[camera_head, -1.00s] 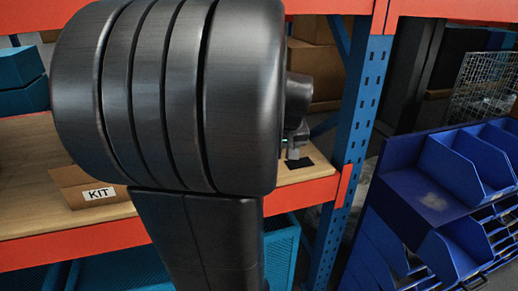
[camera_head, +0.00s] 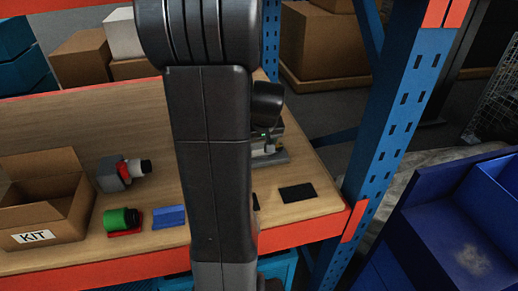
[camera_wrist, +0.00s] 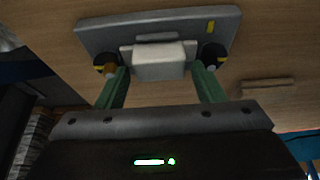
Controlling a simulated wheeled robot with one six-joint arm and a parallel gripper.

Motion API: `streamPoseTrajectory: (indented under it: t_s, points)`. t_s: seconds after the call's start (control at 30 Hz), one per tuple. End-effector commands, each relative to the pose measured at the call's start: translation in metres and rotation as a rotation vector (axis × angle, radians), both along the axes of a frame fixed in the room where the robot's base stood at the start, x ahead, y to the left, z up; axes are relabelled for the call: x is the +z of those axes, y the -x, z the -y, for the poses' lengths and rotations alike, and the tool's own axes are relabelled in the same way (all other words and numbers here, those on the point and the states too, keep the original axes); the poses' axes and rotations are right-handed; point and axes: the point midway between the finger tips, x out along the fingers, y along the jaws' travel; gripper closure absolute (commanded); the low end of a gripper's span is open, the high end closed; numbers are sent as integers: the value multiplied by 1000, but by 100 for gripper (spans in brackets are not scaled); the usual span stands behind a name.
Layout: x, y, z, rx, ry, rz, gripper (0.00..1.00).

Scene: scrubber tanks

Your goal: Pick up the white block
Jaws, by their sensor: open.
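The white block (camera_wrist: 159,65) sits at the front middle of a grey plate-like fixture (camera_wrist: 100,27) on the wooden surface in the wrist view. My gripper (camera_wrist: 160,59) is open, with its two green fingers and dark round tips on either side of the block. A gap shows between each tip and the block, and nothing is held. In the head view, part of a grey fixture (camera_head: 273,158) shows on the shelf just right of my arm. My arm hides most of that spot, and I cannot clearly make out the block there.
Left on the wooden shelf are an open KIT carton (camera_head: 70,205), a grey-and-red part with a black end (camera_head: 122,172), a green cylinder (camera_head: 121,219) and a blue block (camera_head: 169,217). A black pad (camera_head: 297,192) lies right. A blue upright (camera_head: 395,110) bounds the right side.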

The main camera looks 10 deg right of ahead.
Motion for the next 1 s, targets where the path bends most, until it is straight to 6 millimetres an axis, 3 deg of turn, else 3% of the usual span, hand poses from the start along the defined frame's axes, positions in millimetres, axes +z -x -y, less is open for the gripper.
streamPoseTrajectory:
  t_s: [0.33, 0.53, 0.83, 1.0]
  points:
    - [-7, -2, 0, 0, 0, 0, 38]
    - [-6, -2, 0, 0, 0, 0, 77]
    - [-1, -3, 0, 1, 1, 2, 79]
    - [27, -4, 0, 1, 2, 7, 79]
